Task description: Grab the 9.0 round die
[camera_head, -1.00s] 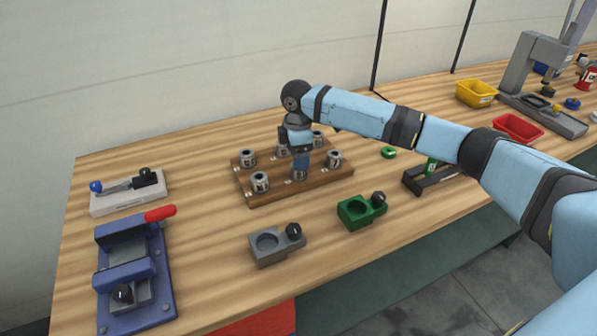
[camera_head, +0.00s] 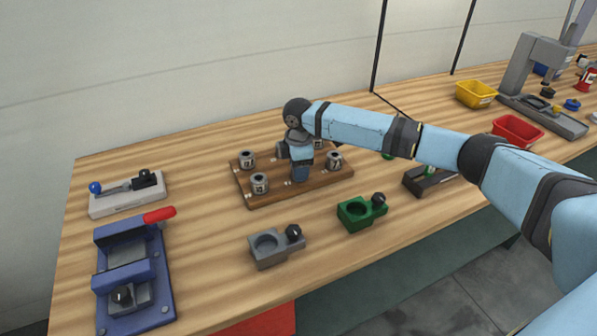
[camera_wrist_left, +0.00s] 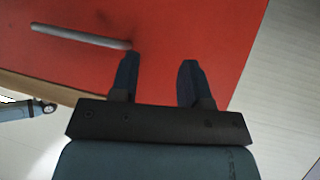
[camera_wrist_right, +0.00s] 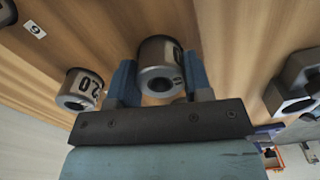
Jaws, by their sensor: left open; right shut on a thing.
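My right gripper (camera_head: 300,177) is down at the front middle of the wooden die board (camera_head: 283,197). It is shut on a round grey metal die (camera_wrist_right: 160,62), which sits between both fingers in the right wrist view; the mark on it is not fully readable. The gripper hides this die in the head view. Other round dies stand on the board: one at back left (camera_head: 247,159), one at front left (camera_head: 260,183), one at right (camera_head: 334,160). A neighbouring die (camera_wrist_right: 80,88) reads 20. My left gripper (camera_wrist_left: 160,64) is open and empty, facing a red surface.
In front of the board are a grey holder (camera_head: 268,245) and a green holder (camera_head: 357,211), each with a black knob. A blue clamp fixture (camera_head: 135,275) stands at left. A dark stand (camera_head: 420,181) is at right. A grey bar (camera_wrist_left: 80,37) lies near my left gripper.

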